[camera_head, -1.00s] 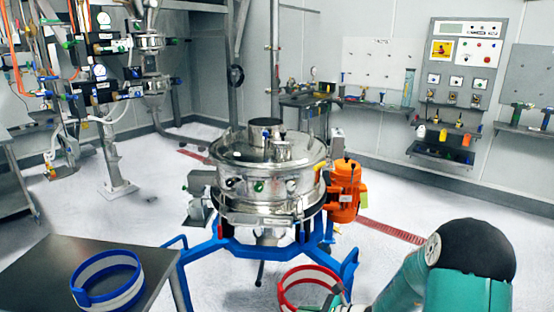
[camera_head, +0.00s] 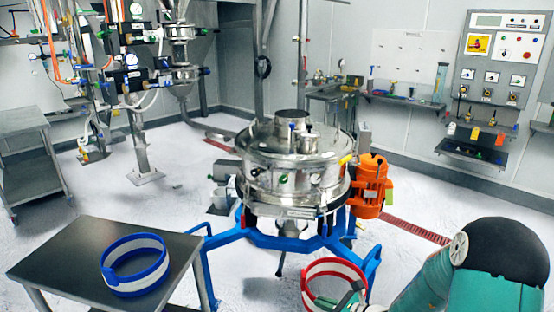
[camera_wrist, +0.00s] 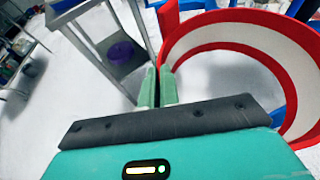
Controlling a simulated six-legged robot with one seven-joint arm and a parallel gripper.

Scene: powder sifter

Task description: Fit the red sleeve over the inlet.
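The red sleeve (camera_head: 308,284), a red-edged ring with a white band, is at the bottom of the head view, in front of the sifter. In the wrist view my gripper's fingers (camera_wrist: 159,86) are close together on the edge of the red sleeve (camera_wrist: 236,26), which extends to the right. The steel sifter (camera_head: 290,180) stands on a blue frame. Its lid carries a wide upright steel pipe (camera_head: 291,122) and a smaller capped fitting (camera_head: 304,140); I cannot tell for sure which is the inlet.
A blue-edged sleeve (camera_head: 135,288) lies on the dark table (camera_head: 60,262) at left. An orange motor (camera_head: 370,188) sticks out at the sifter's right. The blue frame (camera_head: 275,240) spreads its legs near the red sleeve. Open floor lies right of the sifter.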

